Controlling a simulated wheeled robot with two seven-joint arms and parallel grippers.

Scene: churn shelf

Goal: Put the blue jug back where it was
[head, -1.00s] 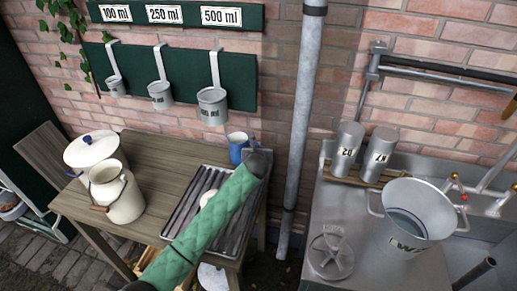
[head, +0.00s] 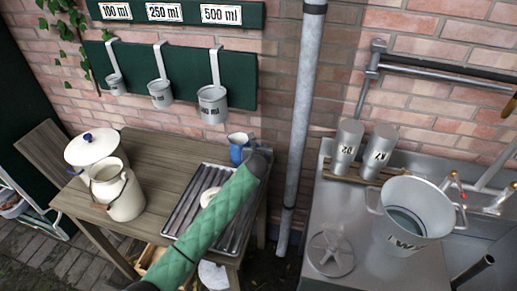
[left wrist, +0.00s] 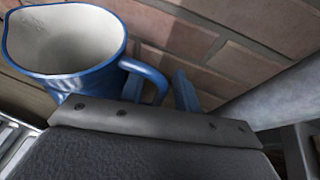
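The blue jug (head: 237,149), blue outside and pale inside, is upright at the back right corner of the wooden table, near the brick wall. In the left wrist view the jug (left wrist: 88,84) shows close up at the upper left, its handle on the right. My left arm, in a green quilted sleeve, reaches over the tray to the jug's right side. My left gripper (left wrist: 158,90) is at the handle. Its palm hides most of the fingers, so its grip on the handle cannot be told. My right gripper is not in view.
A ribbed metal tray (head: 181,212) lies on the table (head: 150,160). A cream churn (head: 124,198) and lidded pot (head: 84,152) stand left. Measuring cups hang above. A vertical pipe (head: 301,110) stands right of the jug; beyond are a metal sink counter and bucket (head: 420,230).

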